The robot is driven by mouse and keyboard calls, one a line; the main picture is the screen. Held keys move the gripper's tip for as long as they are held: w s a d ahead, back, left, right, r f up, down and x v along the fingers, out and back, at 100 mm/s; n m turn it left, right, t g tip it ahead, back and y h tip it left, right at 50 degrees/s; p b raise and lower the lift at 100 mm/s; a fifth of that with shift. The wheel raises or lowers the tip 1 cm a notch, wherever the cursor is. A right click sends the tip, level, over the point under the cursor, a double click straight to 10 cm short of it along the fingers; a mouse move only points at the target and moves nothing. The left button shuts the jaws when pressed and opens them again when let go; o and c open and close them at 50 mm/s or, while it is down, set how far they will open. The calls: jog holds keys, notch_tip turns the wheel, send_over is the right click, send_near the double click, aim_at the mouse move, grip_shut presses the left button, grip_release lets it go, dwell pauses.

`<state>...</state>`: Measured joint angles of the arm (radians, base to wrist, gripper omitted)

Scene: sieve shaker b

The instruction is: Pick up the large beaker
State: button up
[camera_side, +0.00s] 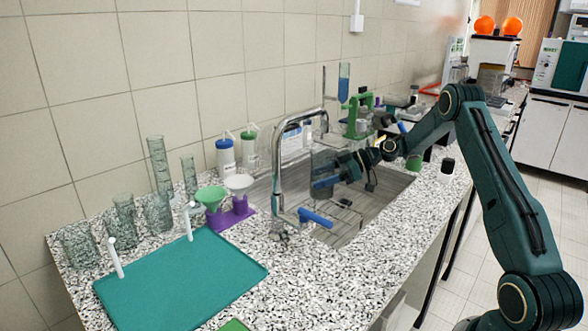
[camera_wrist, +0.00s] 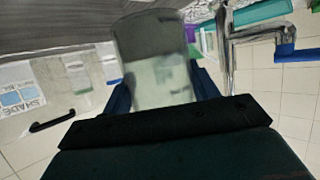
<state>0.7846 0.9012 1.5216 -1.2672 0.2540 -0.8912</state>
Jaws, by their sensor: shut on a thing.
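My gripper (camera_side: 330,176) is over the sink, just behind the tap in the side view. It is shut on a clear glass vessel that looks like the large beaker (camera_side: 322,160). In the wrist view the beaker (camera_wrist: 155,62) fills the middle, between my two dark blue fingers, and looks slightly tilted there. In the side view the tap and my fingers hide part of it. Whether its base touches anything cannot be made out.
The chrome tap (camera_side: 277,165) with blue handles stands close to my gripper. The sink (camera_side: 385,187) lies below. Several glass vessels (camera_side: 158,212) stand at the left, beside a teal mat (camera_side: 180,283).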

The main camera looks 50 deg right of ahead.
jog(key=shift+r, duration=1.3)
jog(key=shift+a+r, duration=0.1)
jog(key=shift+a, duration=0.05)
